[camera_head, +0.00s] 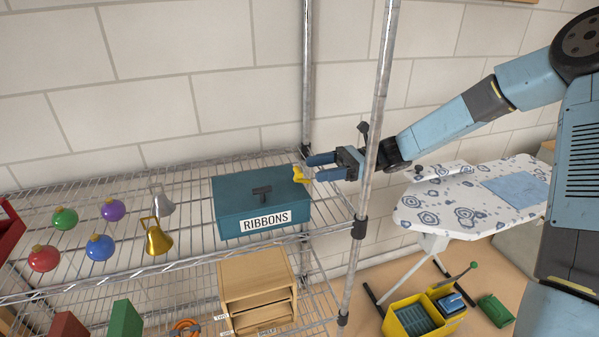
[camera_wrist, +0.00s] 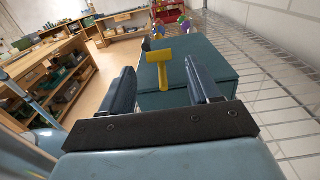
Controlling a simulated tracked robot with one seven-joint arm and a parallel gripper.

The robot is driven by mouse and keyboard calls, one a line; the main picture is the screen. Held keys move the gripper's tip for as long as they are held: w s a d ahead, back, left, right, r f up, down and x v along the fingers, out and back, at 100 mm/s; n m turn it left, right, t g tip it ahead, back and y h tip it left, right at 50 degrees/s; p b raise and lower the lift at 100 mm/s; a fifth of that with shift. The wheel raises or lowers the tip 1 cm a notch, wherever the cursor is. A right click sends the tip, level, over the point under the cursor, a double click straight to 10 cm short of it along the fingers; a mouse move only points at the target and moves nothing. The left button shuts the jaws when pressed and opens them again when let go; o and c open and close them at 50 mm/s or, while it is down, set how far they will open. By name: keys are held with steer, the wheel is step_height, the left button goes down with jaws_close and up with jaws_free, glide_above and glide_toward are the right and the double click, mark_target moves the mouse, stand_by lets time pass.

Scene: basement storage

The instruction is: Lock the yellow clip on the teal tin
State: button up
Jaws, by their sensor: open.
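The teal tin (camera_head: 240,205), labelled RIBBONS with a dark handle on its lid, stands on the upper wire shelf. Its lid lies flat on it. The yellow clip (camera_head: 301,175) is at the tin's right end, near the lid edge. In the wrist view the T-shaped yellow clip (camera_wrist: 172,66) stands out in front of the teal tin (camera_wrist: 215,62). My gripper (camera_head: 313,168) is open at the tin's right end. In the wrist view its two fingers (camera_wrist: 160,80) lie either side of the clip, apart from it. Whether the clip is latched I cannot tell.
A shelf post (camera_head: 378,110) stands in front of my wrist. Baubles (camera_head: 100,246) and bells (camera_head: 157,238) lie left of the tin. A wooden drawer box (camera_head: 236,282) is below. An ironing board (camera_head: 470,205) and yellow bucket (camera_head: 408,318) are at right.

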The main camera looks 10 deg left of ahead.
mark_target(295, 177)
steer(key=shift+x, duration=2.9)
steer(key=shift+c, duration=0.3)
steer(key=c, duration=1)
steer(key=shift+s+a+f+t+h, duration=0.15)
steer(key=shift+a+t+h, duration=0.1)
steer(key=shift+h, duration=0.35)
steer(key=shift+s+a+f+t+h, duration=0.15)
steer(key=shift+t+h, duration=0.1)
steer(key=shift+h, duration=0.35)
steer(key=shift+f+t+h, duration=0.25)
steer(key=shift+t+h, duration=0.25)
steer(key=shift+h, duration=0.1)
